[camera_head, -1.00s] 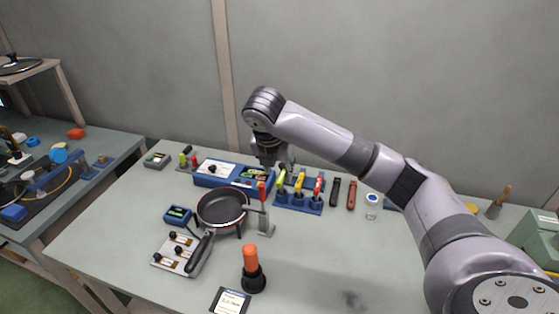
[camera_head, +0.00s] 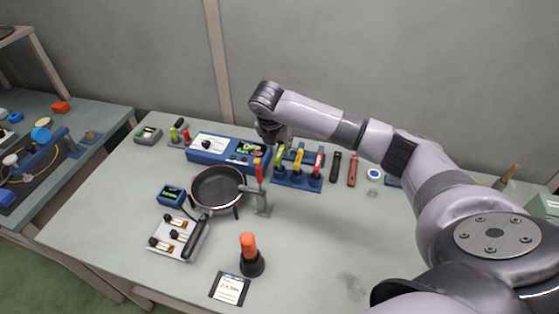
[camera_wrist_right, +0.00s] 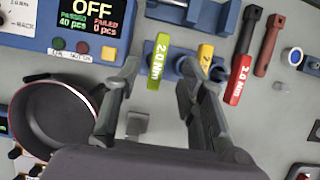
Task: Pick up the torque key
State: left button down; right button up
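A blue rack (camera_head: 297,182) holds three torque keys upright: a green one (camera_head: 281,153), a yellow one (camera_head: 298,159) and a red one (camera_head: 318,165). In the right wrist view the green key (camera_wrist_right: 158,68) reads 2.0 Nm; the yellow key (camera_wrist_right: 205,58) and red key (camera_wrist_right: 239,80) are to its right. My right gripper (camera_wrist_right: 160,78) is open, its fingers on either side of the green key in that view. Contact cannot be told. In the head view the right gripper (camera_head: 273,137) is just above the green key, partly hidden by its wrist. My left gripper is not in view.
A frying pan (camera_head: 217,187) stands left of the rack, beside a grey stand with a red-handled tool (camera_head: 259,175). A blue counter box (camera_head: 207,154) is behind the pan. Black and red tools (camera_head: 352,169) lie right of the rack. An orange-handled tool (camera_head: 248,246) stands in front.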

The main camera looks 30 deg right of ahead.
aim_at(279, 153)
jog(key=shift+w+d+f, duration=0.1)
jog(key=shift+d+f, duration=0.05)
jog(key=shift+f, duration=0.65)
jog(key=p+x, duration=0.1)
jog(key=x, duration=0.2)
jog(key=shift+f+p, duration=0.35)
jog(key=shift+f, duration=0.05)
jog(key=shift+w+f, duration=0.15)
jog(key=shift+f, duration=0.3)
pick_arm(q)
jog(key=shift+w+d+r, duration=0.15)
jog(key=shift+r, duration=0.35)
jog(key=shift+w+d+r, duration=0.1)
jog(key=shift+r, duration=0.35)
pick_arm(e)
jog(key=shift+c, duration=0.6)
jog(key=shift+c, duration=0.8)
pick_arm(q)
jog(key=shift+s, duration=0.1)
pick_arm(e)
grip_shut()
